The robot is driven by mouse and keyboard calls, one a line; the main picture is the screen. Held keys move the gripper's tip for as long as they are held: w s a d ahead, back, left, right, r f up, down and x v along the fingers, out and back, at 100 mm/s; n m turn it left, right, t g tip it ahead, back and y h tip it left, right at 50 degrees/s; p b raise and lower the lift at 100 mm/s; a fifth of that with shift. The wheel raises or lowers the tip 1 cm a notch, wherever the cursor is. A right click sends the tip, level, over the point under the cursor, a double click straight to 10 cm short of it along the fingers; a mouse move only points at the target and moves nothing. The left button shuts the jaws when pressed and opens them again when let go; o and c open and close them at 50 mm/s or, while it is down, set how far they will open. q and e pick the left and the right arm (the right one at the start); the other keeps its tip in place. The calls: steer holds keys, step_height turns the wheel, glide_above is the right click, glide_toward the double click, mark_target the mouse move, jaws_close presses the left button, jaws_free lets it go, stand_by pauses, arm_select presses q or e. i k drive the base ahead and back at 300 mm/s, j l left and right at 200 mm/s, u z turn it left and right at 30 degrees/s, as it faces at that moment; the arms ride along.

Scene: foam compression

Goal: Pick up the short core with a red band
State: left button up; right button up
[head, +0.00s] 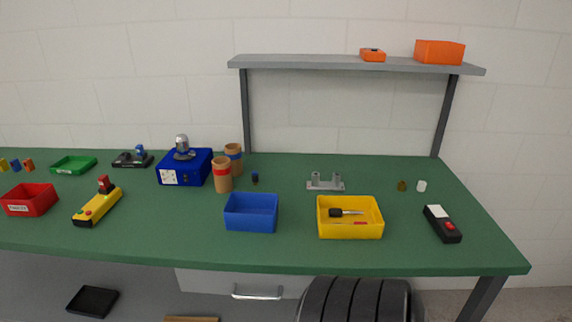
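A brown cylindrical core with a red band (222,182) stands upright on the green table (290,255), left of centre. A second brown core with a blue band (234,152) stands just behind it and to the right, partly hidden by it. At this distance I cannot tell clearly which core is shorter. Neither of my grippers is in view.
A blue box device (197,172) stands close left of the cores. A blue bin (250,220) is in front and to the right, with a small dark object (255,179) behind it. A yellow bin (350,232) stands further right. A grey shelf (310,63) spans above the back.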

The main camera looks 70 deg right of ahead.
mark_target(220, 166)
steer(key=z, duration=1.8)
